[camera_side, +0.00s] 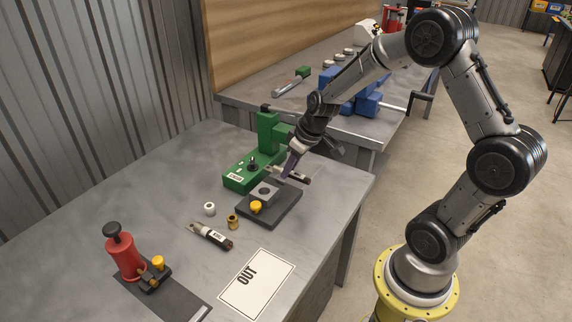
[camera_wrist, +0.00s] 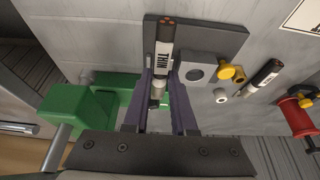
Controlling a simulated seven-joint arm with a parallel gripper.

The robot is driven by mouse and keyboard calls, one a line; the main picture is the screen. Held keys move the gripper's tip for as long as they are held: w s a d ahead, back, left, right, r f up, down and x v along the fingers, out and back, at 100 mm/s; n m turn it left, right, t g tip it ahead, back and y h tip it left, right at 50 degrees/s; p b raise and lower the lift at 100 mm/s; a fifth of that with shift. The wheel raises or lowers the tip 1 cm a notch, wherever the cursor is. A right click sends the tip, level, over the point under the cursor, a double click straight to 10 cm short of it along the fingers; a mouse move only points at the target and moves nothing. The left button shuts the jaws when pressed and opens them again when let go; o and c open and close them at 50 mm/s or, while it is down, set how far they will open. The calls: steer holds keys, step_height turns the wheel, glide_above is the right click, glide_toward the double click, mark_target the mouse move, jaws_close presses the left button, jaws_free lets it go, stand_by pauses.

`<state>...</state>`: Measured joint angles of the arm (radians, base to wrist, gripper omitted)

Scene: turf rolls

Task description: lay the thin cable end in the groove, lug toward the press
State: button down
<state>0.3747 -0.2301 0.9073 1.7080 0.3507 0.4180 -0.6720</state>
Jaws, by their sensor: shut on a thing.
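The thin cable end (camera_wrist: 165,45), black with a white THIN label and a bare metal lug (camera_wrist: 157,91), is between the purple fingers of my gripper (camera_wrist: 160,88). In the side view my gripper (camera_side: 290,166) points down over the far side of the dark plate (camera_side: 283,209), with the cable end (camera_side: 300,178) crosswise in it. The lug points left, toward the green press (camera_side: 268,133); the dark cable tail points right. In the wrist view the cable overlaps the dark plate (camera_wrist: 222,42). I cannot make out the groove, nor whether the cable touches the plate.
A grey block with a hole (camera_side: 264,191) and a yellow knob (camera_side: 256,207) sit on the plate. Nearby lie a white ring (camera_side: 209,208), a brass piece (camera_side: 233,221) and another cable end (camera_side: 211,236). The OUT card (camera_side: 268,290) and a red press (camera_side: 124,257) stand nearer the front.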

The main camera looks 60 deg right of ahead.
mark_target(291, 178)
steer(key=shift+f, duration=2.3)
steer(key=shift+f, duration=0.35)
steer(key=c, duration=0.6)
jaws_free()
steer(key=shift+c, duration=0.2)
steer(key=v, duration=1.3)
steer(key=shift+r, duration=0.2)
steer(key=s+a+r+n+t, duration=0.25)
steer(key=s+a+r, duration=0.25)
steer(key=a+r, duration=0.55)
steer(key=s+a+f+m+g, duration=0.1)
steer(key=s+m, duration=0.1)
steer(key=s, duration=0.9)
steer(key=shift+s+f, duration=0.2)
steer(key=shift+f, duration=0.1)
